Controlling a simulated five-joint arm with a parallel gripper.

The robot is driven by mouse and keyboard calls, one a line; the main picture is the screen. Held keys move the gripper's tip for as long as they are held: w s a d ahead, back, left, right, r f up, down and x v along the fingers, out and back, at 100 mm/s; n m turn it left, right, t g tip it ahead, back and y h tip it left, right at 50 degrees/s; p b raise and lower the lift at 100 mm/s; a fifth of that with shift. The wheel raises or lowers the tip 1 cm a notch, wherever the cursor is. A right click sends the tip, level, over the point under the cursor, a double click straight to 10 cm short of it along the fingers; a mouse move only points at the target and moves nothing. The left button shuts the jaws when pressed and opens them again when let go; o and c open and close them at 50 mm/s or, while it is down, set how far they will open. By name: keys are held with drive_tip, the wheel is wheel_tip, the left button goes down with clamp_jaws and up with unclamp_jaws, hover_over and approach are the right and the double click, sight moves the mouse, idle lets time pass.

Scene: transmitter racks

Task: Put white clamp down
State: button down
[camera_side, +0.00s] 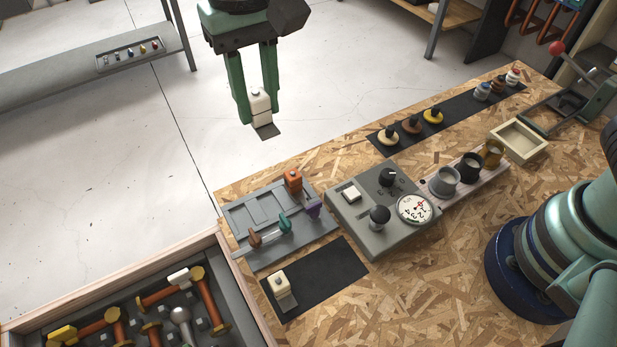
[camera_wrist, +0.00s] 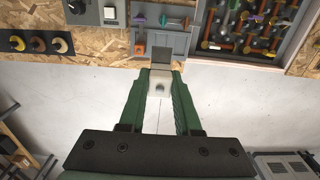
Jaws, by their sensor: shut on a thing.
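My gripper (camera_side: 260,114) is shut on a white clamp (camera_side: 260,101) with a grey plate at its lower end. It holds the clamp in the air, beyond the far left edge of the wooden bench, over the pale floor in the picture. In the wrist view the white clamp (camera_wrist: 161,84) sits between the two green fingers, its grey plate pointing toward the bench. A second, similar white clamp (camera_side: 279,283) stands on a black mat (camera_side: 327,269) at the front left of the bench. The mat's right part is bare.
A grey panel (camera_side: 262,258) with orange, brown, teal and purple handles lies behind the mat. A grey control box (camera_side: 349,211) with knobs and a dial stands beside it. A crate (camera_side: 110,287) of rods is at lower left. Several knobs stand on a dark strip (camera_side: 456,110) farther back.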

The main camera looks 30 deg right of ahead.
drive_tip(key=f, duration=0.6)
drive_tip(key=w+f, duration=0.1)
drive_tip(key=f, duration=0.6)
drive_tip(key=w+f, duration=0.1)
drive_tip(key=f, duration=0.6)
drive_tip(key=shift+w+a+f, duration=0.1)
drive_tip(key=shift+w+a, duration=0.05)
drive_tip(key=shift+f, duration=0.4)
drive_tip(key=c, duration=0.6)
unclamp_jaws()
